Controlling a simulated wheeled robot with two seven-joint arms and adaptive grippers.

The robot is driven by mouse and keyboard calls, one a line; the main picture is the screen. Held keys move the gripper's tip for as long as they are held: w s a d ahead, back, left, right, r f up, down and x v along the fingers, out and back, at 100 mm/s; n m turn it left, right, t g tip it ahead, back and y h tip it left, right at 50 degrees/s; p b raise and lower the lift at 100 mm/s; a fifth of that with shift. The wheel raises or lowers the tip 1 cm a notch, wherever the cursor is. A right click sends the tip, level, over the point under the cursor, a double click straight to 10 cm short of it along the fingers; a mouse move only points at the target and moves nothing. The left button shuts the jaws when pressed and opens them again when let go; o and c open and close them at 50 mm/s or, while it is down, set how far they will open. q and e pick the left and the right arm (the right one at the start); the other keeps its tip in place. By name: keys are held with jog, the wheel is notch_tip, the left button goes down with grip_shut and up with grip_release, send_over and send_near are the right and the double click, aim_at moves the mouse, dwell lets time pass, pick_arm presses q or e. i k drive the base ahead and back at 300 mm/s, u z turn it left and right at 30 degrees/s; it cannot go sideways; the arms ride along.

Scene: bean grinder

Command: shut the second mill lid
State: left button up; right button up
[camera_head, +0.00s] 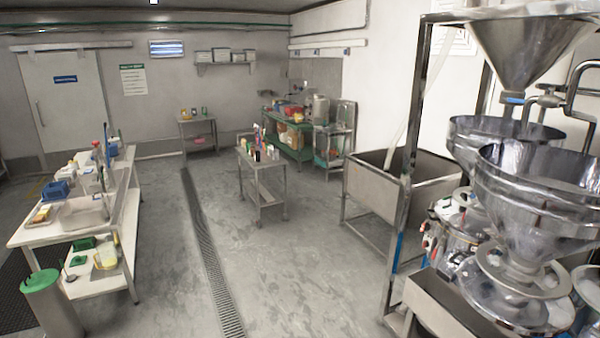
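The mills stand at the right of the head view. A near steel mill bowl (530,190) sits above a round steel mill body (515,290). A second bowl (470,132) stands behind it, over another mill body (450,235) that is partly hidden. A large steel funnel (535,50) hangs above them in a metal frame. I cannot make out which part is the second mill lid, nor whether it is open or shut. Neither of my grippers is in view.
A steel trough (390,182) stands left of the mills behind a frame post (412,150). A small cart (262,178) stands mid-room. A long white table (125,220) and a green-lidded bin (50,305) are at left. The grey floor between (300,270) is clear.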

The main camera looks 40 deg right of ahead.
aim_at(542, 201)
jog(key=z, duration=2.5)
